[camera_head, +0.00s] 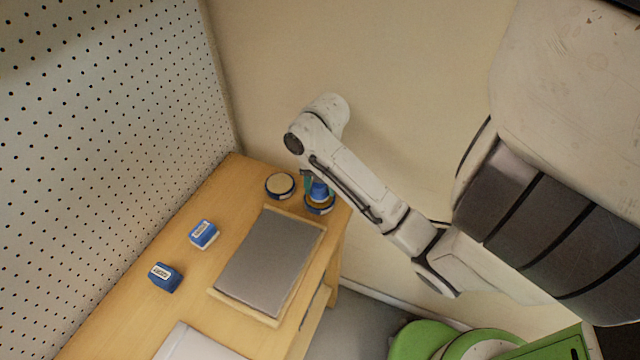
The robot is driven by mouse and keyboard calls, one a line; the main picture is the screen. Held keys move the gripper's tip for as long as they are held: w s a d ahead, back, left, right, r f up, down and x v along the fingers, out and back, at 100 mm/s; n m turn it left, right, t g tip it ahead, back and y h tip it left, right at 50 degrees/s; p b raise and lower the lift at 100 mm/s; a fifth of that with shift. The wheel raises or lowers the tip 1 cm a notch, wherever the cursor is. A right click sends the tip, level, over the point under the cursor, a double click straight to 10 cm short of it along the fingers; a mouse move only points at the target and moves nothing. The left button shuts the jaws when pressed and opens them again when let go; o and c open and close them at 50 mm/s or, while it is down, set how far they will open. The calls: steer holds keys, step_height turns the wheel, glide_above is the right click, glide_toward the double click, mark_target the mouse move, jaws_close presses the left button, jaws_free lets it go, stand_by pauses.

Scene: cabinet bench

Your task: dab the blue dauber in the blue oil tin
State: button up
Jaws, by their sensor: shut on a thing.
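The blue dauber (319,189) is upright at the far right corner of the bench. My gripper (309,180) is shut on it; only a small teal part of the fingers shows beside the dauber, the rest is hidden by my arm. A round blue tin (320,209) with a pale band stands directly under the dauber. The dauber's lower end overlaps the tin's top, and I cannot tell whether it touches the inside. A second round tin (280,185), blue-sided with a cream top, stands just to the left, apart from the dauber.
A grey panel in a wooden frame (268,262) lies on the wooden bench (182,240). Two small blue labelled blocks (204,234) (165,277) lie to its left. A white object (195,345) is at the near edge. A pegboard (100,120) rises at left.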

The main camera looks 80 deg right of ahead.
steer(key=shift+f+b, duration=0.4)
steer(key=shift+f, duration=0.05)
stand_by(1.2)
steer(key=shift+r, duration=0.1)
steer(key=shift+r+p, duration=3.2)
steer(key=shift+r, duration=0.3)
